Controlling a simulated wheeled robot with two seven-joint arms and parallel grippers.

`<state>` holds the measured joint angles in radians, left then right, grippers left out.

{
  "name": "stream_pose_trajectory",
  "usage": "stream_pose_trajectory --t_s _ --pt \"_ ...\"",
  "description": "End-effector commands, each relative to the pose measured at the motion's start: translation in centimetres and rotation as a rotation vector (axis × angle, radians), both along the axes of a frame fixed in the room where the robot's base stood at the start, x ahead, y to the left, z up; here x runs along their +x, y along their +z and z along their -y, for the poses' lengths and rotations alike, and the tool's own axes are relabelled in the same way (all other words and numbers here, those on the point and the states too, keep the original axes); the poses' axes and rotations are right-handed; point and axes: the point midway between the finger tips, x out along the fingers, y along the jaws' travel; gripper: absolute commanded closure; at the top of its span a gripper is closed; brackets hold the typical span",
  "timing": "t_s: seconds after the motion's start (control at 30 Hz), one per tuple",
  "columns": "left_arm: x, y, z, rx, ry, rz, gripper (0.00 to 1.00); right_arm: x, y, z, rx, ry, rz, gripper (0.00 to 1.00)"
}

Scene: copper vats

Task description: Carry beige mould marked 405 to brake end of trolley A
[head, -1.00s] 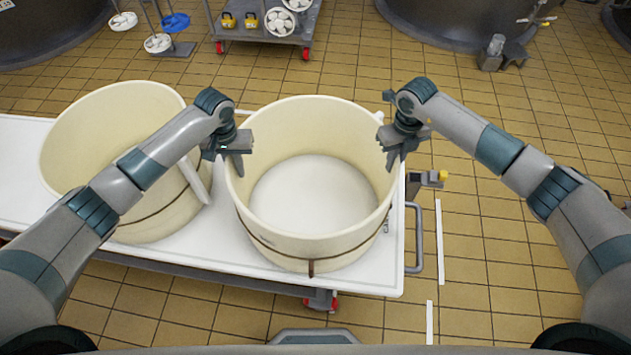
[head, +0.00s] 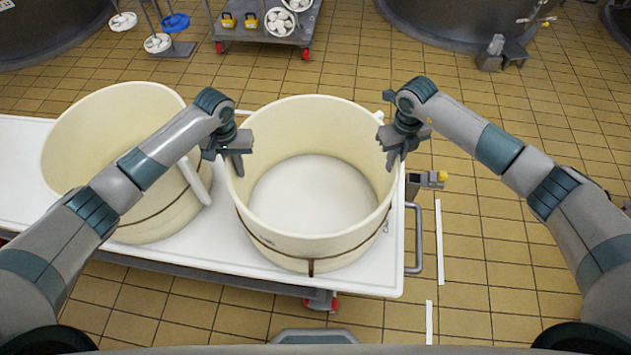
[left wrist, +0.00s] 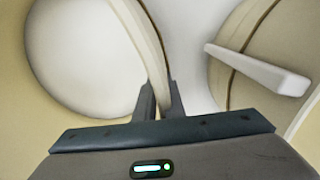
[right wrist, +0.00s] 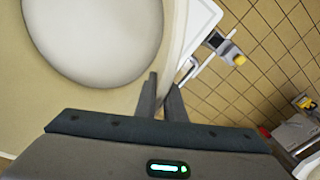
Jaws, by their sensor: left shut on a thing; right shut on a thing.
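A big round beige mould (head: 312,245), open at the top and empty, is at the right end of a white-topped trolley (head: 375,282). I cannot read any number on it. My left gripper (head: 236,165) is shut on its left rim and my right gripper (head: 393,158) on its right rim. The fingers straddle the wall in the left wrist view (left wrist: 160,100) and in the right wrist view (right wrist: 164,98). The mould is level; I cannot tell whether its base touches the top. A yellow-knobbed part (head: 442,176), perhaps the brake, is at the trolley's right end.
Another trolley (head: 268,32) and dark vats (head: 450,20) are at the back.

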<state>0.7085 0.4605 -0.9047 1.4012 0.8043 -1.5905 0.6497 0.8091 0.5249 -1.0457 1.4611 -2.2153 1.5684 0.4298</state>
Motion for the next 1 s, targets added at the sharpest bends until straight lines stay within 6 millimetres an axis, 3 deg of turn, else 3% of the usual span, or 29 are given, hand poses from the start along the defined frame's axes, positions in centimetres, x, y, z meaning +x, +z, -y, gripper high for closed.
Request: stream_pose_trajectory --t_s 0.53,1.0 --pt "0.1 3.8 0.0 0.000 0.000 0.001 1.00 0.1 3.8 0.0 0.001 0.000 0.003 1.00" --pt "0.1 4.6 0.0 0.000 0.000 0.001 1.00 0.1 4.7 0.0 0.001 0.000 0.003 1.00"
